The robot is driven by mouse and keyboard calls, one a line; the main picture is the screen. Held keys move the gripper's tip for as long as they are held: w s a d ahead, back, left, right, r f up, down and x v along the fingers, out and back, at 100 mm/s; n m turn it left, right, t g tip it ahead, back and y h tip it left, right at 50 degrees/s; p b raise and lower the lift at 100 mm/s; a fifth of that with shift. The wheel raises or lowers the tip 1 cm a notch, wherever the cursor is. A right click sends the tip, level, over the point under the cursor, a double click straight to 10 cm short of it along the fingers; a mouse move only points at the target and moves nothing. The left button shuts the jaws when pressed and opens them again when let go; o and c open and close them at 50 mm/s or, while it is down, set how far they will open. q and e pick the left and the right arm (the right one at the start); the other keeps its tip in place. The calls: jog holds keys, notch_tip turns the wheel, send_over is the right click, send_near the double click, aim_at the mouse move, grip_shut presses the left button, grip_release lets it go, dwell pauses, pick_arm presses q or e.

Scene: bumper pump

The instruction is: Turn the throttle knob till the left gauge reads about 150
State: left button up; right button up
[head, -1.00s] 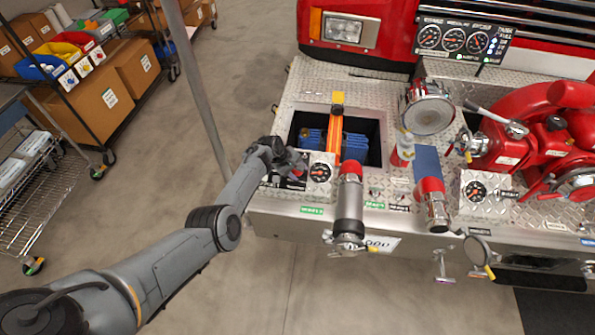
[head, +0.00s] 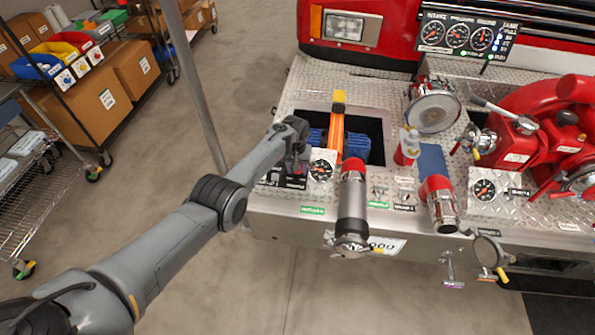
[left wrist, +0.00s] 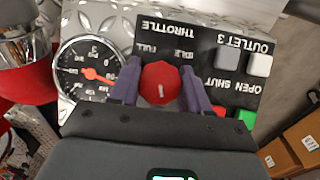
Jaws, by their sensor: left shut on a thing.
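The red throttle knob (left wrist: 160,86) sits on a black panel marked THROTTLE, between FULL and IDLE, upside down in the left wrist view. A pale mark on the knob is near its middle. My left gripper (left wrist: 160,74) has its two purple fingers shut on the knob's sides. In the head view my left gripper (head: 297,168) reaches down onto the panel and hides the knob. A round gauge (left wrist: 90,68) with a red needle is beside the knob; it also shows in the head view (head: 321,170). Its reading is too small to tell. My right gripper is not in view.
A raised panel of gauges (head: 457,36) stands at the back. Right of my gripper are a capped outlet pipe (head: 352,205) and another outlet (head: 438,205). An open bay (head: 375,128) lies behind.

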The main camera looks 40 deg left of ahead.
pick_arm(q)
jog(key=m+y+b, duration=0.1)
jog(key=m, duration=0.1)
jog(key=shift+f+m+g, duration=0.1)
jog(key=shift+m+g, duration=0.2)
jog(key=shift+g, duration=0.1)
jog(key=shift+m+y+b, duration=0.35)
jog(key=shift+m+y, duration=0.45)
jog(key=shift+m, duration=0.4)
jog(key=m+y, duration=0.1)
jog(key=m, duration=0.1)
jog(key=shift+m, duration=0.3)
jog(key=shift+m+y, duration=0.6)
jog(key=shift+m, duration=0.1)
jog(key=o, duration=1)
jog(key=shift+o, duration=0.2)
